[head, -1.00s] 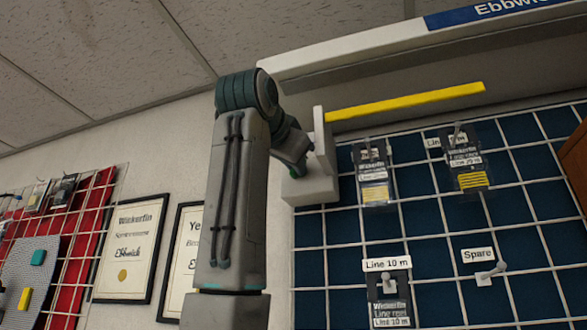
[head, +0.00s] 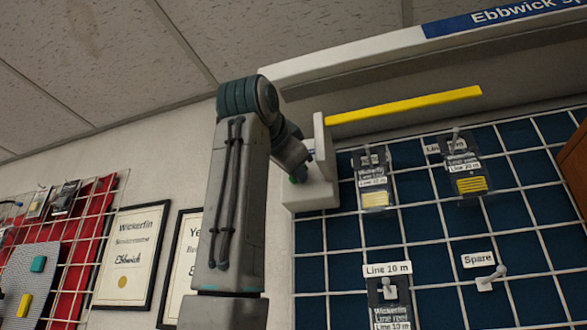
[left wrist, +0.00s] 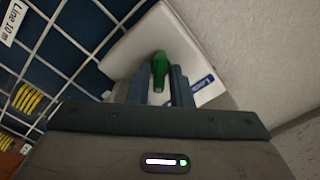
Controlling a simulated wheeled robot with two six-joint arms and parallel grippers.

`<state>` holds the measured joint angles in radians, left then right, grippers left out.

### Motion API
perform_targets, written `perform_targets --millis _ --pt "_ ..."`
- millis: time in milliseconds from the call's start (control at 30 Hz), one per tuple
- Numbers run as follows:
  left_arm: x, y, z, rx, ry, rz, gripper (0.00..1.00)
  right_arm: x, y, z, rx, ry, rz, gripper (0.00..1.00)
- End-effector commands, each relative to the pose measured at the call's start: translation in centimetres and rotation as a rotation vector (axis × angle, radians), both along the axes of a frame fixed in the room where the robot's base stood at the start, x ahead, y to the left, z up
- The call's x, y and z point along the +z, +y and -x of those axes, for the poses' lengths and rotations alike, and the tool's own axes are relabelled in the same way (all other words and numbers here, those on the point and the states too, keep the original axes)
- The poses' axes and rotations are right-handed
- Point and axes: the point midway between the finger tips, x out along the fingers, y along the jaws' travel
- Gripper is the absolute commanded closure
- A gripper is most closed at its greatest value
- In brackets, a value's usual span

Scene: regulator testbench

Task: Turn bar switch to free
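The bar switch is a white box (head: 310,197) on the wall at the upper left corner of the dark blue grid panel. A long yellow bar (head: 405,105) runs right from it, tilted slightly up. In the left wrist view, a green handle (left wrist: 160,68) stands out from the white plate (left wrist: 137,48), near a small blue label too blurred to read. My left gripper (left wrist: 160,82) has its two fingers close on either side of this handle and looks shut on it. In the head view my arm hides most of the gripper. My right gripper is not in view.
Packs of line (head: 372,178) and (head: 464,165) hang on the grid right of the box, below the yellow bar. A "Spare" hook (head: 491,277) is lower right. Framed certificates (head: 133,255) and a red panel (head: 75,240) are at left. A white beam (head: 350,62) runs above.

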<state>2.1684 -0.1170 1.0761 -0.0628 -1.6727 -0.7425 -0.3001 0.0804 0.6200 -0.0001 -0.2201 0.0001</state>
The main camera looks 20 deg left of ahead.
Motion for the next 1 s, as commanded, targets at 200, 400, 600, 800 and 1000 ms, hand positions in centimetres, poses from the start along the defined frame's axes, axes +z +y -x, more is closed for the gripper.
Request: perform_targets --millis 200,400,600,800,1000 --pt "0.0 0.0 0.0 0.0 0.0 0.001 0.66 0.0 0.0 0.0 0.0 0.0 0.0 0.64" --pt "-0.1 0.0 0.4 0.0 0.0 0.001 0.66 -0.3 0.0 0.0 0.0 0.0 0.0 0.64" --pt "-0.4 0.1 3.5 0.0 -0.003 0.001 0.66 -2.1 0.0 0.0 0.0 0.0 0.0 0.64" --pt "-0.4 0.2 7.6 0.0 -0.003 0.001 0.66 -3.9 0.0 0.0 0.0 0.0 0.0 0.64" --pt "-0.2 0.3 10.2 -0.001 -0.001 0.0 0.66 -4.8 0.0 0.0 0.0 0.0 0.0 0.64"
